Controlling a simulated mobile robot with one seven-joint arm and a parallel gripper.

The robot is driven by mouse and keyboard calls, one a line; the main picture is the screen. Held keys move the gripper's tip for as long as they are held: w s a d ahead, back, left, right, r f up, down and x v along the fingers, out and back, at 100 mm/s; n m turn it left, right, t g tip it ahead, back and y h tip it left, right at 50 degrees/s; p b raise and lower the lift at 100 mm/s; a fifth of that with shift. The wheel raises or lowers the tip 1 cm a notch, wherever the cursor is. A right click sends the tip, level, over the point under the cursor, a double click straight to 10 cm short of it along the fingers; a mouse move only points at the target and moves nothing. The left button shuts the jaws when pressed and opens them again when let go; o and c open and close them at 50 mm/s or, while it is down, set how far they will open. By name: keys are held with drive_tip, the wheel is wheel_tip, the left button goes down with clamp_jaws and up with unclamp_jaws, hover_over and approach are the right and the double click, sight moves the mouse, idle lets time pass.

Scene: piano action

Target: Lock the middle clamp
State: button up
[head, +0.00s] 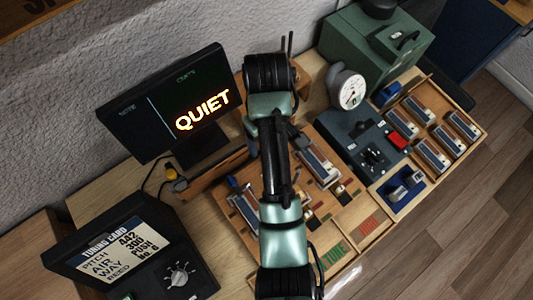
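My arm runs up the middle of the head view and covers the centre of a wooden bench unit (344,222). Its dark, ribbed end part hangs near the back of the bench, right of the monitor. I cannot make out my gripper's fingers. A silver and blue clamp-like part (245,206) lies left of my arm on the wooden unit. Another silver and blue part (318,162) lies right of my arm. Anything between these two is hidden behind my arm, so I cannot see a middle clamp clearly.
A monitor (150,115) reading "QUIET" stands at the back left. A tuning card box (110,240) with a knob is at front left. A round dial (349,92), a green case (375,50), a dark control box (365,145) and a tray of several silver blocks (466,124) fill the right.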

wheel_tip(320, 180, down, 8)
drive_tip(key=shift+r+p, duration=0.1)
drive_tip(key=shift+p, duration=0.8)
drive_tip(key=shift+c, duration=0.3)
clamp_jaws()
